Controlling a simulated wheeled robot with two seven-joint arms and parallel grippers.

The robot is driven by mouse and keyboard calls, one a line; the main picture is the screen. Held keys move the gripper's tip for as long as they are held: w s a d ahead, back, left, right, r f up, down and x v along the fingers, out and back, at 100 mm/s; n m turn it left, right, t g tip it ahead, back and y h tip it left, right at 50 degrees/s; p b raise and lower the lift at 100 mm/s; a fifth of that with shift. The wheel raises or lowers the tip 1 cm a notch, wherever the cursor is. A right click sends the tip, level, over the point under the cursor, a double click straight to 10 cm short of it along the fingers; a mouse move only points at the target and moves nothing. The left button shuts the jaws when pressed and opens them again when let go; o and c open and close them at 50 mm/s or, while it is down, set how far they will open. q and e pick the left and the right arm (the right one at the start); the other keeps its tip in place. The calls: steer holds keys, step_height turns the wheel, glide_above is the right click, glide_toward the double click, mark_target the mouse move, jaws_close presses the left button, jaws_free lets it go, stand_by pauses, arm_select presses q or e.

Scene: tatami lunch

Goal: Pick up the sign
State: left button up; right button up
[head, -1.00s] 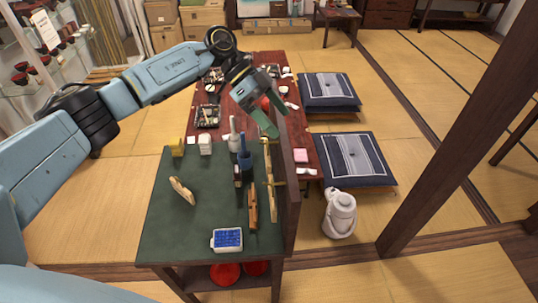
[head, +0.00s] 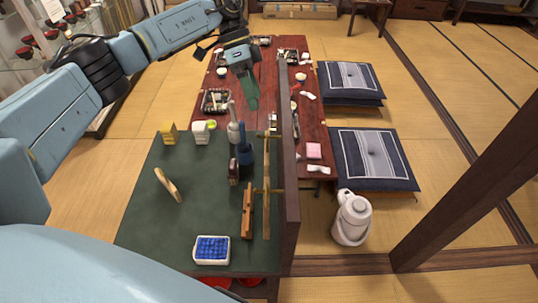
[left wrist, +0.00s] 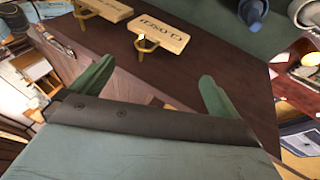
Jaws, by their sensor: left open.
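A pale wooden sign with dark lettering that reads like CLOSED (left wrist: 160,36) hangs by a brass hook on the dark upright board (left wrist: 120,60) in the left wrist view. A second wooden sign (left wrist: 108,8) hangs on another brass hook beside it. In the head view the signs show edge-on as thin wooden strips (head: 266,215) along the board's left side. My left gripper (head: 249,100) is open and empty above the far end of the board. Its two green fingers (left wrist: 157,90) spread apart in the left wrist view, and the lettered sign is beyond them, untouched. My right gripper is out of view.
A red low table (head: 312,125) stands behind the board. A white pot (head: 351,218) stands on the tatami.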

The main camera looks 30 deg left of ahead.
mark_target(267, 149)
arm_select(q)
steer(key=x, duration=1.1)
steer(key=shift+a+f, duration=0.2)
steer(key=shift+a, duration=0.1)
steer(key=shift+s, duration=0.25)
steer(key=c, duration=2)
steer(key=shift+a, duration=0.1)
steer(key=shift+c, duration=0.2)
